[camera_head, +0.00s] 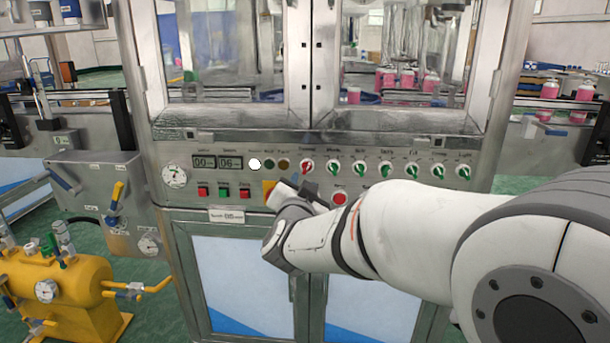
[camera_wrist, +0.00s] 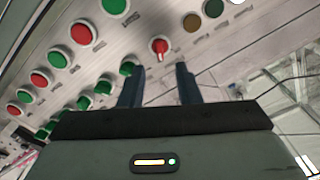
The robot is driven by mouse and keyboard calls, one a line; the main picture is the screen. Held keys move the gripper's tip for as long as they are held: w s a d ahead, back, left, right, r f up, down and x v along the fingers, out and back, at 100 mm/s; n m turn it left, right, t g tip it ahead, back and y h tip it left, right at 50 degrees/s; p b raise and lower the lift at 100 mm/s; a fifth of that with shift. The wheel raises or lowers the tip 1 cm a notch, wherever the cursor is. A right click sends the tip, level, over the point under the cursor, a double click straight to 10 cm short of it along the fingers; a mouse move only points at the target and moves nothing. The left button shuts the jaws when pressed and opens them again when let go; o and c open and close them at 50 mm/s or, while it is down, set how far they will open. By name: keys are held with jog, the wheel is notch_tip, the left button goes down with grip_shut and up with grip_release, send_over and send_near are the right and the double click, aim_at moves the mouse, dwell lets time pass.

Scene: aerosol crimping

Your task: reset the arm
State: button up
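My arm reaches in from the right in the head view and ends in front of the control panel (camera_head: 380,150). My gripper (camera_wrist: 160,66) is open in the wrist view, with two dark fingers apart and nothing between them. A red selector knob (camera_wrist: 160,46) appears just beyond the fingertips, roughly centred between them; it also shows in the head view (camera_head: 307,167). A gap from fingertips to panel is hard to judge. In the head view the fingers are mostly hidden by my wrist.
The panel carries several green knobs (camera_head: 358,170), push buttons (camera_head: 203,191) and a red round button (camera_head: 340,198) close to my wrist. Glass doors with pink bottles (camera_head: 407,78) stand above. A yellow tank (camera_head: 70,290) is at lower left, beside a grey box with valve handles (camera_head: 117,190).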

jog(key=shift+s, duration=0.3)
jog(key=s+d+r+n+g+y+p, duration=0.45)
jog(key=r+p, duration=0.45)
jog(key=p, duration=0.5)
jog(key=s+d+r+n+g+h+p, duration=0.1)
jog(key=s+d+g+p, duration=0.4)
jog(key=s, duration=0.6)
jog(key=s+d+r+n+g+h+p, duration=0.1)
jog(key=s+d+r+g+h+p, duration=0.2)
jog(key=s+d+p, duration=0.6)
jog(key=s+r+g+p, duration=0.2)
jog(key=s+g, duration=0.1)
jog(key=shift+d+r+p, duration=0.15)
jog(key=shift+d+p, duration=0.2)
